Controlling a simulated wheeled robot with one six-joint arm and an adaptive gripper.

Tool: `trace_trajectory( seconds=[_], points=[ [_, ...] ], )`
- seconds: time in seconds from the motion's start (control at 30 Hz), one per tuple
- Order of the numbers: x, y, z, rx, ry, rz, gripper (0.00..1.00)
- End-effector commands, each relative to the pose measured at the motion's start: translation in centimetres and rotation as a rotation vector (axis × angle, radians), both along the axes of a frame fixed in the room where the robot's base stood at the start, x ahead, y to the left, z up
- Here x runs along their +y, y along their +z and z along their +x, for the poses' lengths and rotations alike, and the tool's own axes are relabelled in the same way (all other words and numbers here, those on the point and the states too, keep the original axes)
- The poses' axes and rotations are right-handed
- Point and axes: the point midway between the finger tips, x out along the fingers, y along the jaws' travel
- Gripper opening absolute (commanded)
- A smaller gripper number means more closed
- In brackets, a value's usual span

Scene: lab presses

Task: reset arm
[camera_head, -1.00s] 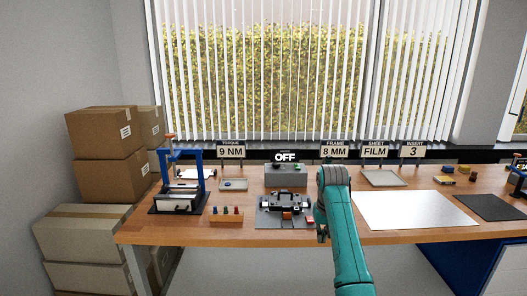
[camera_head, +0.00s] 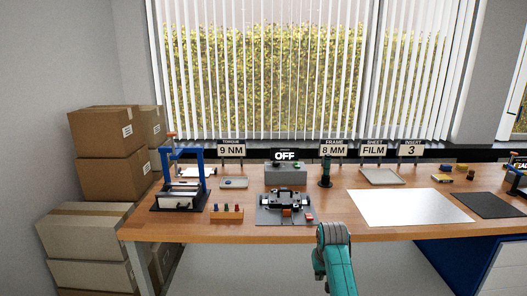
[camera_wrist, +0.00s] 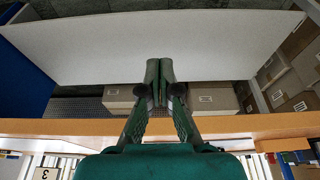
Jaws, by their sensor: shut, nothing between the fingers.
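My arm (camera_head: 333,258) shows at the bottom of the head view, a little right of the middle, low in front of the table's front edge. My gripper (camera_wrist: 160,68) shows in the wrist view with its two dark green fingers together and nothing between them. It is clear of everything on the table. In the head view I cannot make out the fingertips.
The wooden table (camera_head: 240,235) holds a blue press (camera_head: 197,165), a black fixture (camera_head: 270,215), a grey box (camera_head: 286,175), a dark cylinder (camera_head: 326,172) and a white sheet (camera_head: 410,208). Cardboard boxes (camera_head: 110,180) are stacked at the left. The floor in front is partly hidden.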

Motion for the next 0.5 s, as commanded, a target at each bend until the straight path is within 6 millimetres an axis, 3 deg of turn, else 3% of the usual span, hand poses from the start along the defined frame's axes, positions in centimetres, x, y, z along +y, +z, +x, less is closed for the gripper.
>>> trace_trajectory(
  seconds=[0.03, 0.2, 0.5],
  points=[
    [0.0, -2.4, -1.2, -0.012, 0.0, 0.0, 0.0],
    [0.0, -8.3, -4.4, -0.086, 0.0, 0.0, 0.0],
    [0.0, -16.4, -11.8, -0.214, 0.0, 0.0, 0.0]
  ],
)
